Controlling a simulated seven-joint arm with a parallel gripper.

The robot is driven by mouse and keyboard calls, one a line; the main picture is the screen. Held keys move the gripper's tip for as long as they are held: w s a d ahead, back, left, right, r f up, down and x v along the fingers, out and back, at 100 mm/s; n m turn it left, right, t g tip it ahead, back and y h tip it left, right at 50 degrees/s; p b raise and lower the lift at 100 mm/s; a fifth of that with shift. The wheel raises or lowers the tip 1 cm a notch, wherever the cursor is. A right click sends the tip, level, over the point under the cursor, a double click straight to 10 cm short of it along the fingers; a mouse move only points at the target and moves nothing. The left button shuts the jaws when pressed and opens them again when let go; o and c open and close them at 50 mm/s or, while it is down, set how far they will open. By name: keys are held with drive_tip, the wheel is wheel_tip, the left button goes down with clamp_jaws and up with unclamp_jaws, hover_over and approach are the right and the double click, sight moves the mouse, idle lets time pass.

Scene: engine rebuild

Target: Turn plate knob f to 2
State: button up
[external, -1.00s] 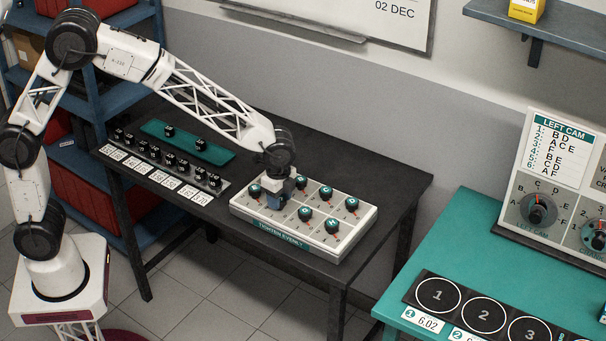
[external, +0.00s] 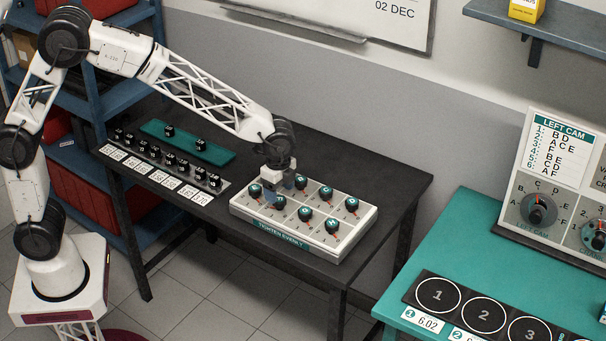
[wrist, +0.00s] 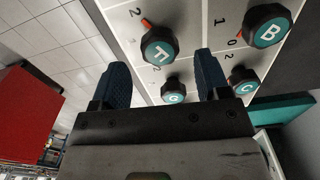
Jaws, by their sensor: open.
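The white knob plate (external: 350,235) lies on the dark table, with two rows of black knobs with teal lettered caps. In the wrist view knob F (wrist: 160,46) stands beyond my fingertips, clear of them. Its red pointer aims up-left, toward the printed 2. My gripper (wrist: 163,75) is open and empty; its two dark blue fingers are spread wide. In the external view my gripper (external: 282,187) hangs just above the left part of the plate, partly covering knobs there.
Knob G (wrist: 173,92) shows between the fingers in the wrist view. Knobs B (wrist: 268,28) and C (wrist: 243,82) stand to the right. A teal tray (external: 215,155) and a row of small black parts (external: 170,160) lie left of the plate.

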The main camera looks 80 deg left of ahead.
sight(279, 199)
drive_tip(key=shift+r, duration=2.35)
drive_tip(key=shift+s, duration=0.1)
drive_tip(key=shift+s+r, duration=0.2)
drive_tip(key=shift+r, duration=0.1)
drive_tip(key=s+r+n, duration=0.2)
drive_tip(key=s+r, duration=0.2)
drive_tip(key=s, duration=0.4)
drive_tip(key=s+a+r+n+t, duration=0.1)
drive_tip(key=s+r, duration=0.2)
drive_tip(key=s, duration=0.4)
drive_tip(key=s+r+n, duration=0.2)
drive_tip(key=s+r, duration=0.2)
drive_tip(key=s, duration=0.4)
drive_tip(key=s+f+n+t, duration=0.1)
drive_tip(key=s+n, duration=0.3)
drive_tip(key=s, duration=1.7)
drive_tip(key=shift+s+a+n+t, duration=0.15)
drive_tip(key=shift+a+n+t, duration=0.15)
drive_tip(key=shift+a, duration=0.1)
